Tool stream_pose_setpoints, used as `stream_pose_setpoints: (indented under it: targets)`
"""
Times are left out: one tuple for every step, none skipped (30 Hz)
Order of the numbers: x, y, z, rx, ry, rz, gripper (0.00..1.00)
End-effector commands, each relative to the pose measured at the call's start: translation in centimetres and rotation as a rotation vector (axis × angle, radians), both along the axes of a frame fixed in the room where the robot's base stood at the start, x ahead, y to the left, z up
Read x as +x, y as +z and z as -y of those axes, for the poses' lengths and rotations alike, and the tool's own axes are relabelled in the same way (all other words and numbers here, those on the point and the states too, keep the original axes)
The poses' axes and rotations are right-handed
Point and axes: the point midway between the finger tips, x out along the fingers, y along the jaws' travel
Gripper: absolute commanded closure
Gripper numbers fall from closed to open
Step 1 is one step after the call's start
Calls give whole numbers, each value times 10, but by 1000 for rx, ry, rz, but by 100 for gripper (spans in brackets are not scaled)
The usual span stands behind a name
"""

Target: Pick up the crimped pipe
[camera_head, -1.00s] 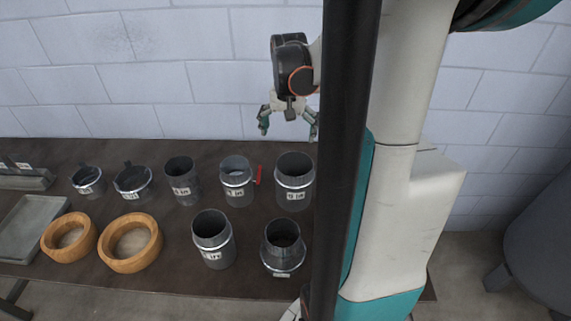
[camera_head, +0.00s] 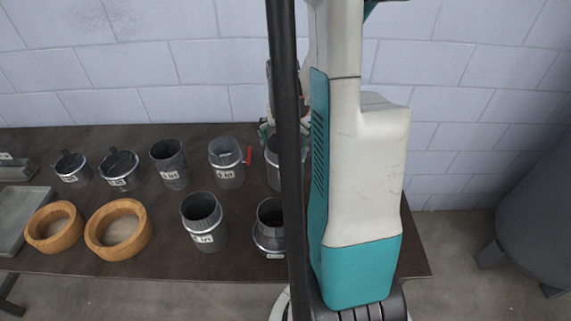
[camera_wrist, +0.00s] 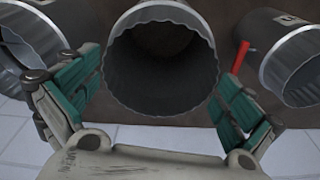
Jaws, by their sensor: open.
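A grey metal pipe with a wavy, crimped-looking rim (camera_wrist: 162,98) stands upright, its open mouth filling the middle of the wrist view. In the head view this pipe (camera_head: 271,172) is in the back row, partly hidden by my arm. My gripper (camera_wrist: 160,72) is open, one teal finger on each side of the pipe's rim. I cannot tell whether the fingers touch it. In the head view my gripper (camera_head: 284,135) is mostly hidden behind my arm, at the back of this pipe.
A pipe with a red handle (camera_head: 227,165) stands beside it; it is at the right in the wrist view (camera_wrist: 290,62). Another wavy-rimmed pipe (camera_wrist: 25,48) is close on the left there. Several labelled pipes and two wooden rings (camera_head: 118,230) share the dark table (camera_head: 130,270).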

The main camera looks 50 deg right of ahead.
Motion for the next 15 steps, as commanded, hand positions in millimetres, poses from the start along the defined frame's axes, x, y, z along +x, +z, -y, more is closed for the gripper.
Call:
stream_pose_setpoints:
  targets:
    - [1, -8, 1, 0, 0, 0, 0]
    - [1, -11, 2, 0, 0, 0, 0]
    - [1, -14, 2, 0, 0, 0, 0]
    - [1, -15, 2, 0, 0, 0, 0]
    - [1, -16, 2, 0, 0, 0, 0]
    - [1, -17, 2, 0, 0, 0, 0]
    - [1, -17, 2, 0, 0, 0, 0]
    - [1, -17, 2, 0, 0, 0, 0]
    - [1, -17, 2, 0, 0, 0, 0]
    - [1, -17, 2, 0, 0, 0, 0]
    - [1, -17, 2, 0, 0, 0, 0]
    - [1, -17, 2, 0, 0, 0, 0]
    - [1, -17, 2, 0, 0, 0, 7]
    - [1, -16, 2, 0, 0, 0, 14]
    - [1, -16, 2, 0, 0, 0, 23]
